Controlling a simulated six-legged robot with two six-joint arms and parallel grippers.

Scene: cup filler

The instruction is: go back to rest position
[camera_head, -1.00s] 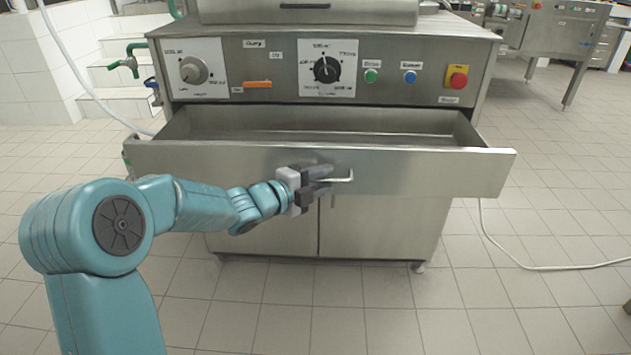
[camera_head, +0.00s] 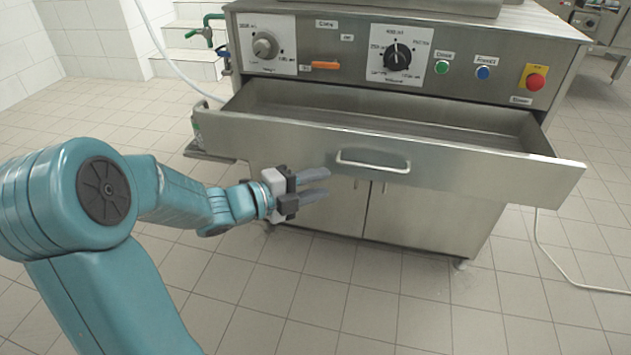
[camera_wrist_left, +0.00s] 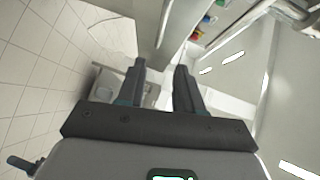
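My left gripper (camera_head: 314,183) is off the drawer handle (camera_head: 372,162), to its left and a little below it. The fingers point right, in front of the cabinet, with nothing between them. In the left wrist view the two dark fingers (camera_wrist_left: 160,78) stand apart with a gap between them. The steel drawer (camera_head: 470,172) is pulled out and looks empty inside. My right gripper does not show in either view.
The steel machine's front panel (camera_head: 350,75) has two knobs, an orange switch and colored buttons above the drawer. A white cable (camera_head: 575,278) lies on the floor at right. Tiled floor (camera_head: 300,310) is free in front. Tiled steps (camera_head: 187,50) stand behind left.

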